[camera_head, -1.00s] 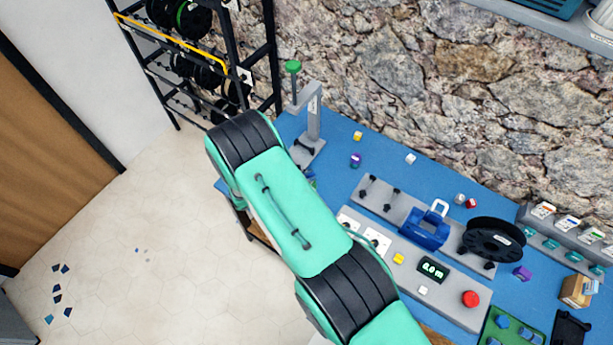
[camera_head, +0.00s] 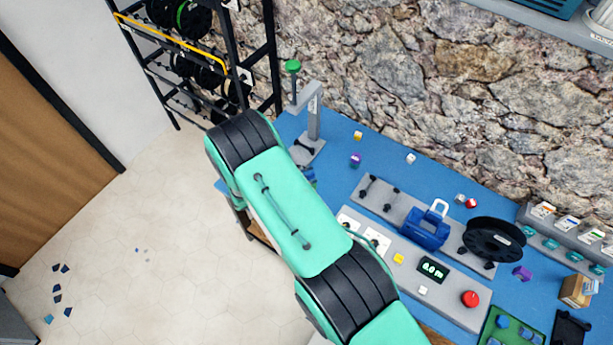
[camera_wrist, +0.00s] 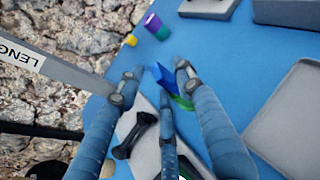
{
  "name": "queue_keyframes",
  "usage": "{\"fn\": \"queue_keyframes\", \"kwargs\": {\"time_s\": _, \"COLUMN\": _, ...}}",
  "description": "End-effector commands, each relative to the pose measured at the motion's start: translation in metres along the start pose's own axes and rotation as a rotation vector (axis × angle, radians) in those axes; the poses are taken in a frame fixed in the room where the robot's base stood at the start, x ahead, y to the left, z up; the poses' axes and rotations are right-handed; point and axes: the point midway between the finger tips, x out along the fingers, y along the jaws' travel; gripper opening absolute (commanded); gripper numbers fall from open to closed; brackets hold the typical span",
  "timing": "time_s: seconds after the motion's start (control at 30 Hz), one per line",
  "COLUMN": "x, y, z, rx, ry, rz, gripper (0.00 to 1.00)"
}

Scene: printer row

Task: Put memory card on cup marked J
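My gripper (camera_wrist: 158,75) shows in the wrist view with its blue-grey fingers spread apart. A small blue piece (camera_wrist: 164,76) and a green piece (camera_wrist: 182,102) appear between and beyond the fingers, over the blue table; I cannot tell whether either is the memory card. No finger is clearly closed on them. In the head view my arm hides the gripper. I cannot make out a cup marked J. Small coloured items stand on the table, including a purple one (camera_head: 355,160) and a yellow one (camera_head: 357,135); no letters are readable on them.
A grey press stand with a green knob (camera_head: 293,67) stands at the table's left end. A blue padlock-like box (camera_head: 427,234), a black spool (camera_head: 493,240) and a red button (camera_head: 470,298) occupy the middle and right. A stone wall (camera_head: 420,70) rises behind; blue table between is partly clear.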

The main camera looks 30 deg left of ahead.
Motion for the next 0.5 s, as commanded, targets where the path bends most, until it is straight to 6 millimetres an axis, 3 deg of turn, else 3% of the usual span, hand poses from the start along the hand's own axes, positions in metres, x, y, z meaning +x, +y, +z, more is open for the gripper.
{"fn": "queue_keyframes", "kwargs": {"time_s": 0.5, "x": -0.078, "y": 0.001, "z": -0.001, "rx": 0.001, "ry": 0.001, "rz": 0.003, "gripper": 0.36}}
